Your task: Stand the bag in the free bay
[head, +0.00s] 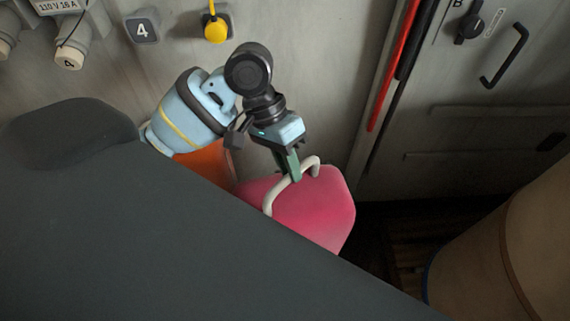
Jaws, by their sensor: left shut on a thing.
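The bag (310,212) is pinkish red with a pale looped handle (272,195). My left gripper (293,178) comes down on it from above and is shut on the handle. The bag hangs or stands below the gripper near the grey wall. A large dark shape in front hides its lower left part, so I cannot tell whether its base touches anything. An orange thing (207,161) shows just left of the bag, partly hidden by my left arm. No free bay can be made out. My right gripper is not in view.
The grey wall carries a label "4" (142,29), a yellow knob (216,29) and sockets at upper left. A red upright strip (393,70) and a cabinet door with a black handle (505,56) are at right. A tan rounded container (515,245) stands at lower right.

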